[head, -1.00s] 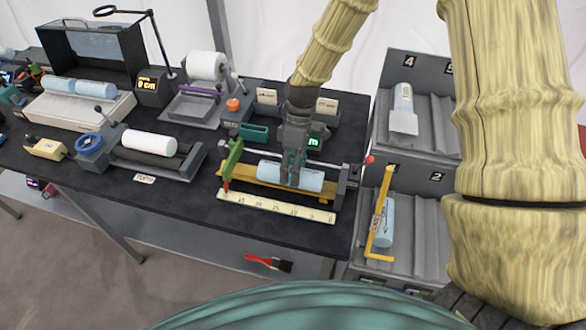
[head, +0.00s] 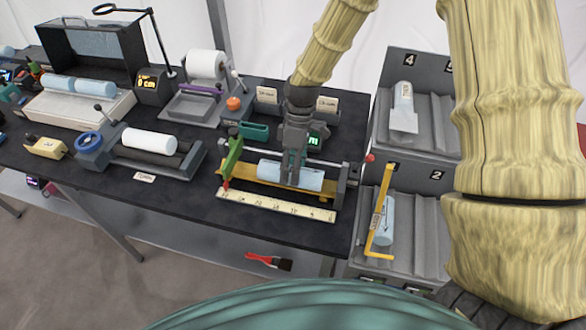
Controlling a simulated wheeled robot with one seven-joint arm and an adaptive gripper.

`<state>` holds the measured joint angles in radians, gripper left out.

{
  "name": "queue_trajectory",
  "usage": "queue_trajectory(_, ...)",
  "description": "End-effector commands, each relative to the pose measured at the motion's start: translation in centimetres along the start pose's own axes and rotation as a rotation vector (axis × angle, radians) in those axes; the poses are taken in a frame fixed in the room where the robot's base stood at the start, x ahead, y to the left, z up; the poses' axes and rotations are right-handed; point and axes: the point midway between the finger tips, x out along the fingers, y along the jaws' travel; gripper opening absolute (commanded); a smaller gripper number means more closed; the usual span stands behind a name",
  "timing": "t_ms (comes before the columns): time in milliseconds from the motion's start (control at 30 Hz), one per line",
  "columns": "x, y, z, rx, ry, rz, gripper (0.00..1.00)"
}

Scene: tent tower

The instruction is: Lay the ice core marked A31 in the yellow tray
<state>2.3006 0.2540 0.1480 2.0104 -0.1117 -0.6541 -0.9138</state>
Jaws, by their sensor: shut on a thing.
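A pale blue ice core (head: 312,180) lies lengthwise along the yellow tray (head: 236,185) on the black table, at or just above its bed. My gripper (head: 289,182) points down from above and is shut on this core near its middle, hiding part of it. I cannot read any mark on it, so I cannot tell whether it is A31. Another pale blue core (head: 384,222) lies in the grey rack at right, behind a yellow angled bar, with a mark too small to read.
A ruler strip (head: 275,206) runs along the tray's front, and a green upright clamp (head: 233,157) stands at its left end. A grey numbered rack (head: 428,188) is at right. A white roll device (head: 149,142) stands to the left.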

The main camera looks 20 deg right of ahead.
Motion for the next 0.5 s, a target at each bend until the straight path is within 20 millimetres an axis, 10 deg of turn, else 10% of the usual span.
queue_trajectory(200,0.15,0.07,-0.02,0.0,0.0,0.0,0.13)
queue_trajectory(233,0.12,0.06,-0.02,0.0,0.0,0.0,0.58)
queue_trajectory(333,0.13,0.07,-0.02,0.0,0.0,0.0,0.76)
queue_trajectory(500,0.14,0.09,-0.01,0.0,0.0,0.0,0.78)
